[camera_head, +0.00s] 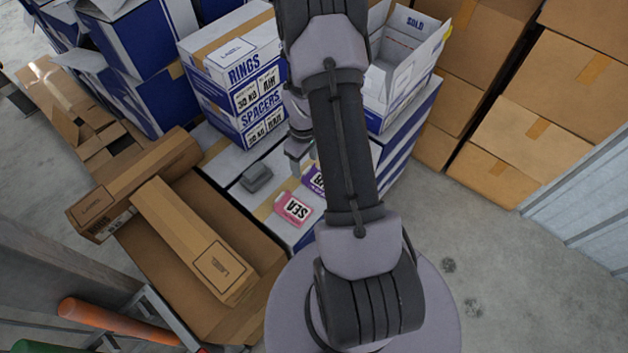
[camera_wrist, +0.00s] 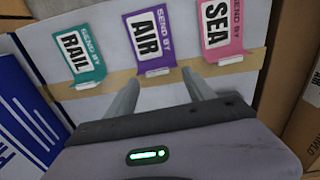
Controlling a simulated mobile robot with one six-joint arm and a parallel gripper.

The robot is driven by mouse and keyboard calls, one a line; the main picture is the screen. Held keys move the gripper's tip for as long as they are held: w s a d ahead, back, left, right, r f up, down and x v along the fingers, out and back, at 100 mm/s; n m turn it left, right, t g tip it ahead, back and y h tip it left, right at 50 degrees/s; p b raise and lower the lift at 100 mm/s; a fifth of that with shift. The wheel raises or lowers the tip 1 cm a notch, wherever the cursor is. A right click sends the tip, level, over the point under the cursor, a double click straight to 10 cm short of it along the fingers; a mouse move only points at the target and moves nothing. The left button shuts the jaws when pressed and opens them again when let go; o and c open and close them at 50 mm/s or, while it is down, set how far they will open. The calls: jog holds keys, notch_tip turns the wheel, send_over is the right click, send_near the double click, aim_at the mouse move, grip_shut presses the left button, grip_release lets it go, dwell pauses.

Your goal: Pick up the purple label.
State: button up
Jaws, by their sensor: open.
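The purple label (camera_wrist: 152,35) with AIR on it lies flat on a white box top in the wrist view. Its tab end is just beyond my open gripper (camera_wrist: 164,84), whose two fingers point at it with nothing between them. A teal RAIL label (camera_wrist: 77,56) lies to its left and a pink SEA label (camera_wrist: 215,25) to its right. In the head view the purple label (camera_head: 312,179) is partly hidden by my arm. The pink label (camera_head: 294,209) shows below it. My gripper (camera_head: 297,167) is partly seen above the box top, left of my arm.
A small grey object (camera_head: 256,178) sits on the same box top (camera_head: 230,157). Stacked RINGS and SPACERS boxes (camera_head: 240,80) stand behind it, an open white box (camera_head: 400,75) at back right. Brown cartons (camera_head: 195,240) lie left. Bare floor (camera_head: 480,260) shows right.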

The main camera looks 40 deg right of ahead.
aim_at(306, 174)
notch_tip(306, 174, down, 4)
jog(key=shift+d+b, duration=0.15)
jog(key=shift+b, duration=0.5)
jog(key=shift+s+r, duration=0.1)
grip_shut()
